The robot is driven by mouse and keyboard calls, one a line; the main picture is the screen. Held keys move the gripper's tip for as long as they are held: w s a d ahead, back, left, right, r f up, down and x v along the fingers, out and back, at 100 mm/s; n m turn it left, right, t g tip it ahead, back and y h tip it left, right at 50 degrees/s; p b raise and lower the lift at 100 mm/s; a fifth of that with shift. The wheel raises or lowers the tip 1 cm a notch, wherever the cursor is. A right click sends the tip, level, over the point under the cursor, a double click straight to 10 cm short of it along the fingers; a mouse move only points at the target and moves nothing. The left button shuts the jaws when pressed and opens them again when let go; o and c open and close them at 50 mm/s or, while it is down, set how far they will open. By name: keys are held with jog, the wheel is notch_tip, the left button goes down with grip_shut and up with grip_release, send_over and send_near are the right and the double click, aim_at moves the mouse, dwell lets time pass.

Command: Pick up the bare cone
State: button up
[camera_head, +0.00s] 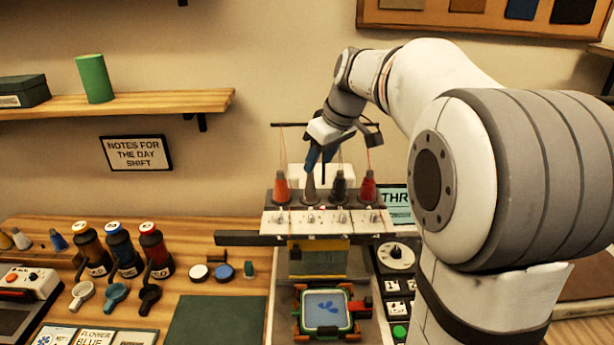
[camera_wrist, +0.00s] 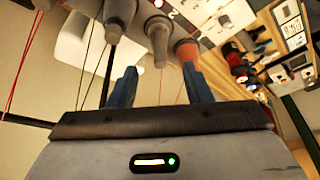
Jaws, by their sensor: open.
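The bare cone (camera_head: 310,190) is grey and stands second from the left in a row on the embroidery machine, between an orange cone (camera_head: 281,188) and a black cone (camera_head: 340,188). A red cone (camera_head: 369,188) is at the right end. My gripper (camera_head: 314,160), with blue fingers, is just above the bare cone, pointing down. In the wrist view my gripper (camera_wrist: 160,80) is open and empty. The bare cone (camera_wrist: 158,38) shows beyond and between the fingertips, and the orange cone (camera_wrist: 187,50) is close to the right finger. Contact cannot be told.
Thin threads run from a dark overhead bar (camera_head: 290,125) down to the cones, close to my gripper. A hooped cloth (camera_head: 327,310) sits at the machine's front. Bottles (camera_head: 122,250), scoops and small cones (camera_head: 58,240) stand on the left. A green mat (camera_head: 217,318) is bare.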

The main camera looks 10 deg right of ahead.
aim_at(308, 178)
jog(key=x, duration=0.2)
jog(key=p+x, duration=0.1)
jog(key=x, duration=0.4)
jog(key=shift+w+a+f, duration=0.15)
jog(key=shift+w+a, duration=0.2)
jog(key=shift+w, duration=0.2)
jog(key=shift+c, duration=0.6)
grip_shut()
